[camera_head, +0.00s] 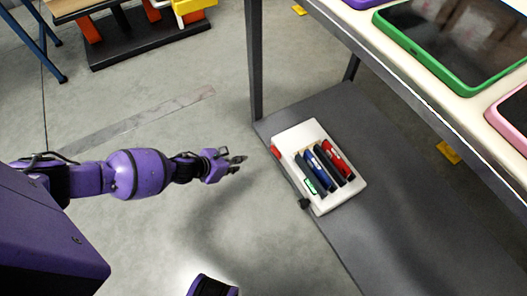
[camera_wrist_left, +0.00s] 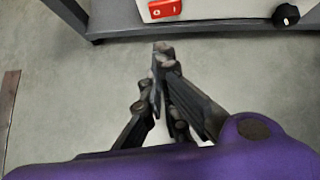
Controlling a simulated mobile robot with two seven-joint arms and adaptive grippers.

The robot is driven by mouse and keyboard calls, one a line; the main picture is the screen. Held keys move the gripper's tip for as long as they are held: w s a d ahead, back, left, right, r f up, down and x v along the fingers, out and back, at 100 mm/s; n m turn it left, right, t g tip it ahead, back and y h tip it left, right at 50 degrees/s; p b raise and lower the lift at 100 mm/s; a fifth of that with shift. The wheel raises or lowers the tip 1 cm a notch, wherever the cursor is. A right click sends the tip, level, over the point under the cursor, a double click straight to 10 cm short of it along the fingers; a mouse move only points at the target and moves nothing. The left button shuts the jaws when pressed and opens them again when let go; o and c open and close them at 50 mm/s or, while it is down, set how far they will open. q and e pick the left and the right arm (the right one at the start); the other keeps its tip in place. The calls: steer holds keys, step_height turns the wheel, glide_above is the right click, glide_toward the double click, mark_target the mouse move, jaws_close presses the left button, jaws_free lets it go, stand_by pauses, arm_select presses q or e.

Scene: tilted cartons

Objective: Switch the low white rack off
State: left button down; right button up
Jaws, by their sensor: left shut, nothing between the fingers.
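The low white rack (camera_head: 298,135) lies on the grey lower shelf and holds several slim dark, blue and red items. A red switch (camera_head: 276,152) sits on its side facing my left arm, and a black knob (camera_head: 304,203) is at its near corner. In the left wrist view the rack's white side (camera_wrist_left: 225,9) is cut by the top edge, with the red switch (camera_wrist_left: 164,9) and black knob (camera_wrist_left: 286,15). My left gripper (camera_head: 240,163) is shut and empty, left of the switch and apart from it. My right gripper is not in view.
The lower shelf (camera_head: 400,215) has bare room right of and nearer than the rack. A table above holds a green-framed tablet (camera_head: 455,35), and its grey leg (camera_head: 255,60) stands just beyond the rack. Clear floor lies around my left arm.

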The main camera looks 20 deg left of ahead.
mark_target(276, 152)
arm_select(q)
steer(key=shift+s, duration=0.15)
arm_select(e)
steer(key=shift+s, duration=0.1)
arm_select(q)
steer(key=w+d+f+b, duration=0.5)
steer(key=w+f+b, duration=0.2)
steer(key=w, duration=0.3)
steer(key=shift+d, duration=0.3)
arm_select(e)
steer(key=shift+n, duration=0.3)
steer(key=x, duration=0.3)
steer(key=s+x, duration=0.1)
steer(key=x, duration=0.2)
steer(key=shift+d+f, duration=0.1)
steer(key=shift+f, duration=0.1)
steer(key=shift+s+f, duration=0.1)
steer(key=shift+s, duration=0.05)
arm_select(q)
steer(key=shift+s+r, duration=0.1)
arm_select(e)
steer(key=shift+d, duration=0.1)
